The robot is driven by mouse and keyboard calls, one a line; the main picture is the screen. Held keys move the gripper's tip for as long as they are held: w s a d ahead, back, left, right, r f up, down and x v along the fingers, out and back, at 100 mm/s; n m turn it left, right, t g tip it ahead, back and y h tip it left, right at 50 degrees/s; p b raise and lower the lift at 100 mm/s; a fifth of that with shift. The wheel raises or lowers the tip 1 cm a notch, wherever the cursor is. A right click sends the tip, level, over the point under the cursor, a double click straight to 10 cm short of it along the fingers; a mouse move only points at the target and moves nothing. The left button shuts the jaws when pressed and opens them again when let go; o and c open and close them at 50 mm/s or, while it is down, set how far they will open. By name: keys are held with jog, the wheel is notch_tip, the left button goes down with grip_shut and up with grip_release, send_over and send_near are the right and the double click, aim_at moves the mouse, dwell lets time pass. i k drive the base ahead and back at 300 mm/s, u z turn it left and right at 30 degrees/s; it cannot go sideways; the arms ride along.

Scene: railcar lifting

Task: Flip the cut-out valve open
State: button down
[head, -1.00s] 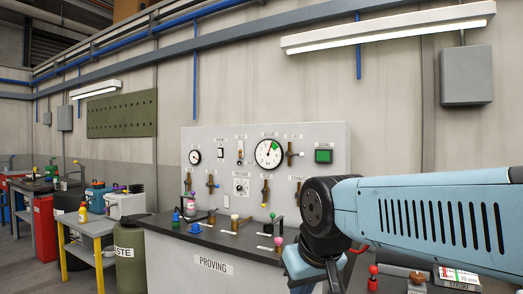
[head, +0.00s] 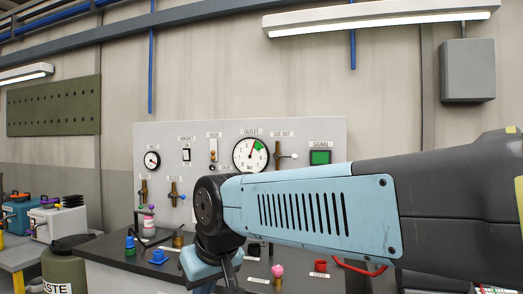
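The cut-out valve (head: 279,155) is on the upright grey panel, under the CUT OUT label and just right of the large outlet gauge (head: 250,154). It has an upright brass-brown body, and its lever points sideways to the right, ending in a pale knob. My blue and dark arm crosses the picture below the valve and bends downward at the left. My gripper's fingers do not show. The arm hides the lower middle of the panel.
A green SIGNAL light (head: 320,158) is right of the valve. A small gauge (head: 152,160) and other valves are on the left. The dark bench top (head: 118,248) carries coloured bottles and knobs. A side table (head: 28,254) stands left.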

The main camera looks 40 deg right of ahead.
aim_at(294, 156)
jog(key=z, duration=0.6)
jog(key=i, duration=1.15)
jog(key=z, duration=0.85)
jog(key=k, duration=0.9)
jog(key=z, duration=0.15)
jog(key=i, duration=0.9)
jog(key=u, duration=0.05)
